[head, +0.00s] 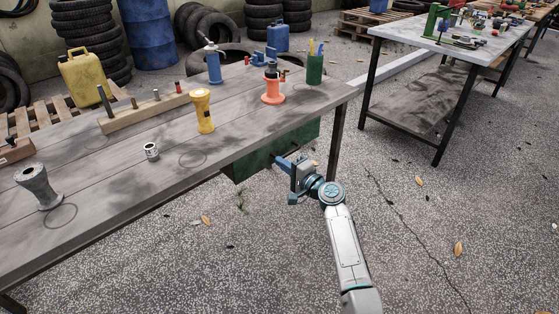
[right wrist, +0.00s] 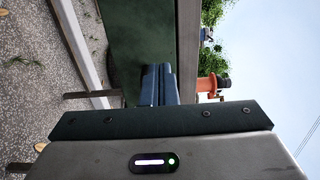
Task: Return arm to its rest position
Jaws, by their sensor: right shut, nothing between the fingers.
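My right gripper (head: 284,163) is in front of the workbench's front edge, below the tabletop, at the near side of a green panel (head: 262,158) under the bench. Its fingers are together and empty. In the right wrist view the shut blue fingers (right wrist: 159,84) point toward the green panel (right wrist: 138,40). My right arm (head: 343,240) reaches in from the bottom right of the head view. My left arm and gripper are not in view.
The wooden workbench (head: 110,165) carries a yellow tool (head: 203,112), an orange tool (head: 272,88), a grey tool (head: 38,187) and a small metal socket (head: 151,151). A second table (head: 400,32) stands at the upper right. The floor around my right arm is open.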

